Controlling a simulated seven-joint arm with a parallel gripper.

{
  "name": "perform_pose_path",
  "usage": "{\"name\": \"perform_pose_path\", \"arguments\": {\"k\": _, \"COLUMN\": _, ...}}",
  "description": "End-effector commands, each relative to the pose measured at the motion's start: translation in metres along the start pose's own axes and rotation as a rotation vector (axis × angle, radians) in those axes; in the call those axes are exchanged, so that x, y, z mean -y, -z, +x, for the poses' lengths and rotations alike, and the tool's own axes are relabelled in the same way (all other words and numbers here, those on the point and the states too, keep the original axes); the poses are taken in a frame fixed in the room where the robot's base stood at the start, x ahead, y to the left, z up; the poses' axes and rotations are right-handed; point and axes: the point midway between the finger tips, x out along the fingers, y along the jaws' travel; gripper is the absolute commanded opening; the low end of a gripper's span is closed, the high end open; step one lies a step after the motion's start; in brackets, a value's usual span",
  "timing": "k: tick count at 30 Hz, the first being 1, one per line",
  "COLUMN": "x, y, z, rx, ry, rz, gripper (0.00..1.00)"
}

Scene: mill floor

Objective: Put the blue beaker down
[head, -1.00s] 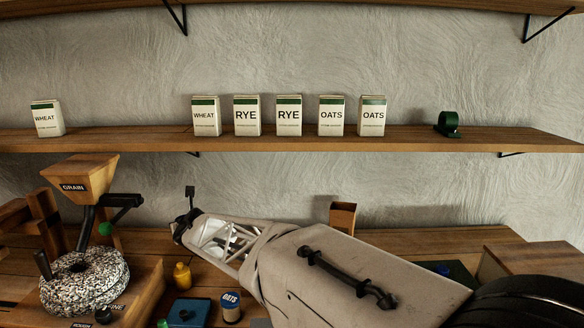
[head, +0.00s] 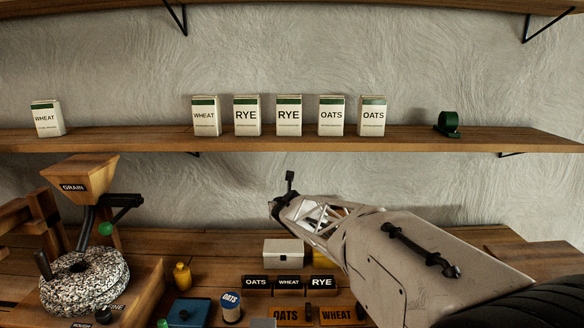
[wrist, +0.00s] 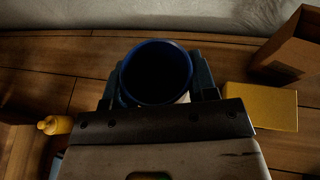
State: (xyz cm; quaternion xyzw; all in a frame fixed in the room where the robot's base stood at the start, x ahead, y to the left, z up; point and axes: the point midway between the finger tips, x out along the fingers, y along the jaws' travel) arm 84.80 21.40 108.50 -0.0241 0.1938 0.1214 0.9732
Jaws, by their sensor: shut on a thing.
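The blue beaker (wrist: 157,72) shows in the wrist view as a dark blue round rim with an open mouth facing the camera. My gripper (wrist: 160,84) is shut on it, with one finger on each side. The beaker's base is mostly hidden, so I cannot tell its height over the bench. In the head view my arm hides the gripper fingers and the beaker.
A yellow box (wrist: 262,107) and a wooden box (wrist: 290,45) lie right of the beaker. The grain mill (head: 86,280) stands left.

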Motion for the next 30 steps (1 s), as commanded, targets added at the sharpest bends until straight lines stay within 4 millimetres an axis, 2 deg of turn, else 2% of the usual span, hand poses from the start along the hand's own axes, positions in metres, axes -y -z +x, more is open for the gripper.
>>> {"name": "perform_pose_path", "arguments": {"k": 1, "x": 0.018, "y": 0.000, "z": 0.000, "rx": 0.001, "ry": 0.019, "rz": 0.008, "gripper": 0.26}}
{"name": "perform_pose_path", "arguments": {"k": 6, "x": 0.068, "y": 0.001, "z": -0.003, "rx": 0.001, "ry": 0.072, "rz": 0.030, "gripper": 0.26}}
{"name": "perform_pose_path", "arguments": {"k": 12, "x": 0.126, "y": 0.003, "z": -0.009, "rx": 0.001, "ry": 0.134, "rz": 0.056, "gripper": 0.26}}
{"name": "perform_pose_path", "arguments": {"k": 18, "x": 0.176, "y": 0.006, "z": -0.018, "rx": 0.001, "ry": 0.188, "rz": 0.078, "gripper": 0.26}}
{"name": "perform_pose_path", "arguments": {"k": 24, "x": 0.205, "y": 0.009, "z": -0.024, "rx": 0.001, "ry": 0.220, "rz": 0.091, "gripper": 0.26}}
{"name": "perform_pose_path", "arguments": {"k": 30, "x": 0.215, "y": 0.010, "z": -0.026, "rx": 0.001, "ry": 0.230, "rz": 0.095, "gripper": 0.26}}
